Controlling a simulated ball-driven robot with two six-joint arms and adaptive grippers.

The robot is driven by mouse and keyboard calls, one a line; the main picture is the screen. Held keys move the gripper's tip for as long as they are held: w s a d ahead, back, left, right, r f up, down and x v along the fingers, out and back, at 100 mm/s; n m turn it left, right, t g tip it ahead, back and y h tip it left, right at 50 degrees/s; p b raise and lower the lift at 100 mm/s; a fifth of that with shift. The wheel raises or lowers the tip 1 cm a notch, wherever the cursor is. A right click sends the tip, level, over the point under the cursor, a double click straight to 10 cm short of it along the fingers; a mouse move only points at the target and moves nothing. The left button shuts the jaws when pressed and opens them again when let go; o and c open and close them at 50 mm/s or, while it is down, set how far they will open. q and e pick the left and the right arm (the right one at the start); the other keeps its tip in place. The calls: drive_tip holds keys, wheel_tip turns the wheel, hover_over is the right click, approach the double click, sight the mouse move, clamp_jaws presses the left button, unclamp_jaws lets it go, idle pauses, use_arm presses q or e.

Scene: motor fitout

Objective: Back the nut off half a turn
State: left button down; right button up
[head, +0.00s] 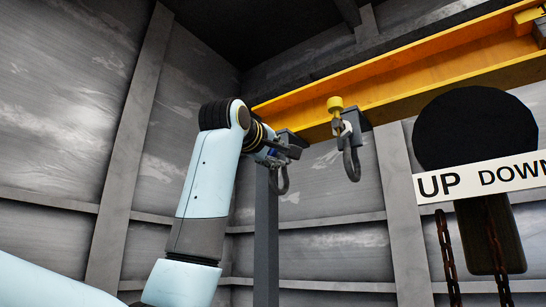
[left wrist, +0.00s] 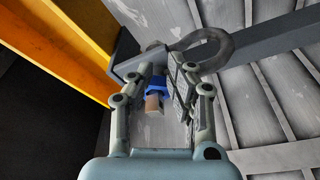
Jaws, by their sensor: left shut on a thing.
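The nut looks like the blue piece (left wrist: 156,86) in the left wrist view, with a copper-coloured stub end (left wrist: 153,104) toward the camera. My left gripper (left wrist: 166,78) has its fingers on either side of the blue piece and is shut on it; the exact contact is hard to see. Just beyond the fingertips is a grey bracket with a dark curved shackle (left wrist: 208,44). In the head view my left gripper (head: 279,150) is up at this bracket, below the yellow beam, with the shackle (head: 279,182) hanging beneath. The nut is too small to tell there. My right gripper is not in view.
A yellow beam (head: 430,75) runs above. A second shackle (head: 351,160) hangs right of my left gripper, below a yellow knob (head: 335,104). A sign reading UP and DOWN (head: 480,178), a dark round-topped shape (head: 475,125) and rusty chains (head: 447,255) are at the right.

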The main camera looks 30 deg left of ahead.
use_arm(q)
drive_tip(key=shift+s+d+r, duration=0.1)
drive_tip(key=shift+d+r, duration=0.15)
drive_tip(key=shift+r, duration=0.3)
drive_tip(key=shift+d+r, duration=0.25)
drive_tip(key=shift+r, duration=0.3)
drive_tip(key=shift+d+f, duration=0.15)
drive_tip(key=shift+f, duration=0.05)
drive_tip(key=s+b, duration=0.1)
drive_tip(key=s, duration=0.5)
drive_tip(key=shift+a+b, duration=0.2)
drive_tip(key=shift+b, duration=0.15)
